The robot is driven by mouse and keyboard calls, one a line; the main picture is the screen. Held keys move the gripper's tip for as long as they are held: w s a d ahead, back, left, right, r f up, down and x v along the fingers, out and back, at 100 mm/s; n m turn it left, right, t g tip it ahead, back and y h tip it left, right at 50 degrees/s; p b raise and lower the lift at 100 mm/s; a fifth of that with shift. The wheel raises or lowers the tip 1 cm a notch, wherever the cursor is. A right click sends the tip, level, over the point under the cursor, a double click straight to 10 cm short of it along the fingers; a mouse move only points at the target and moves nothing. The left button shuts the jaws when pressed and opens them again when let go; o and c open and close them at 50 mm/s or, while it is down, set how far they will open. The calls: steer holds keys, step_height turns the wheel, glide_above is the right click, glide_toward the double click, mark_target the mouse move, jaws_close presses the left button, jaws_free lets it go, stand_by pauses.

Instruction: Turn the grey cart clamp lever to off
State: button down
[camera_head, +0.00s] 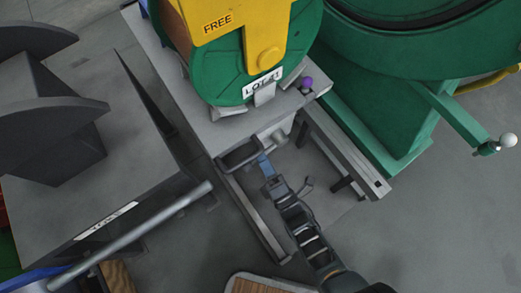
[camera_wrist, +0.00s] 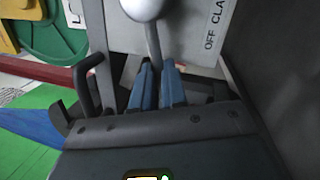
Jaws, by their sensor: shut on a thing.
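The clamp lever shows in the wrist view as a grey stem (camera_wrist: 154,45) with a round pale knob (camera_wrist: 145,8) at the top edge. My gripper (camera_wrist: 158,85) has its blue fingers shut on the lower part of the stem. The lever's base is hidden by the fingers. A white label (camera_wrist: 215,25) reading "OFF CLA", cut off at the edge, is right of the lever. In the head view, my gripper (camera_head: 264,163) is at the front end of the grey cart (camera_head: 225,130), just below the grey knob (camera_head: 280,137).
The cart bears a green reel (camera_head: 225,80) under a yellow piece (camera_head: 262,25) marked "FREE". A purple knob (camera_head: 306,82) is on the cart's right. A green machine frame (camera_head: 370,125) stands at right, and a grey stand (camera_head: 90,190) at left. Floor is clear at lower right.

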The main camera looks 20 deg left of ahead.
steer(key=c, duration=1.2)
jaws_free()
steer(key=shift+o, duration=0.2)
steer(key=v, duration=0.8)
